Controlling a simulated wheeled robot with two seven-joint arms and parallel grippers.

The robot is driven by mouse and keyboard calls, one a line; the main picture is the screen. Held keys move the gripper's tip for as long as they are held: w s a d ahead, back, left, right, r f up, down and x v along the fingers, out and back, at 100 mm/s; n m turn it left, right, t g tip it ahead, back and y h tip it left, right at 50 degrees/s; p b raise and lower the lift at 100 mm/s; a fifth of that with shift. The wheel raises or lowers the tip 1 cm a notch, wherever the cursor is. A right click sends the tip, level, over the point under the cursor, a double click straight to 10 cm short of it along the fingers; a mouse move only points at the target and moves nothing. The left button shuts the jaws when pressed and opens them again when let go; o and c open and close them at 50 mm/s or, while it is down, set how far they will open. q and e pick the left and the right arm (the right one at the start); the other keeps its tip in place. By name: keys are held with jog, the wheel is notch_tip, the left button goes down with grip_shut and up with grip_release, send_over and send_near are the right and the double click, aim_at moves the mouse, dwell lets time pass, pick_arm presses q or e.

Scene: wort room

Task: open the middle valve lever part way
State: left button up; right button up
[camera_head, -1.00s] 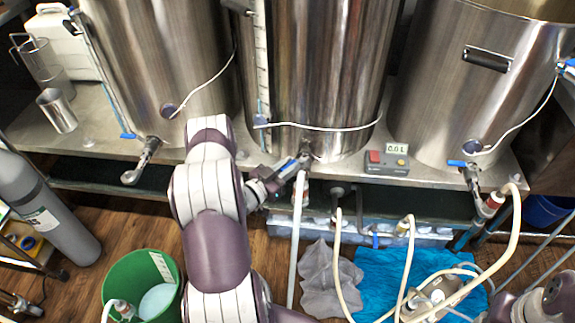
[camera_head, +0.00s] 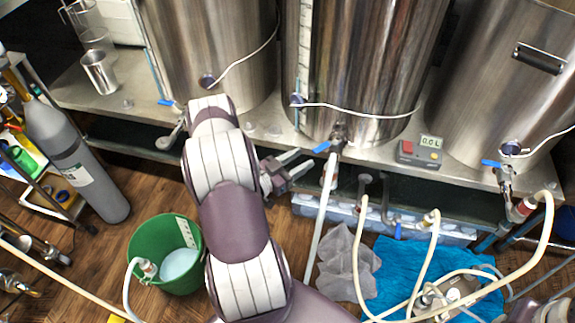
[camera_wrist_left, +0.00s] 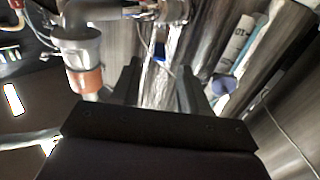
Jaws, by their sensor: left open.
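The middle kettle (camera_head: 366,60) has a valve (camera_head: 338,136) low on its front, with a blue lever (camera_head: 322,147) pointing left and slightly down. A pale hose hangs below this valve. My left gripper (camera_head: 302,161) is open and empty, just left of and below the lever. Its fingers point toward the valve and appear apart from the lever. In the left wrist view both dark fingers show, with a small blue piece, apparently the lever (camera_wrist_left: 160,52), beyond the gap between them. My right gripper is not seen.
The left kettle's valve (camera_head: 172,135) and right kettle's blue lever (camera_head: 491,163) flank the middle one. A small meter box (camera_head: 420,152) sits on the shelf right of the middle valve. Below are a green bucket (camera_head: 150,245), a grey cloth (camera_head: 343,262), a blue cloth and hoses.

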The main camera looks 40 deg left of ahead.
pick_arm(q)
jog(key=s, duration=0.5)
jog(key=shift+a, duration=0.4)
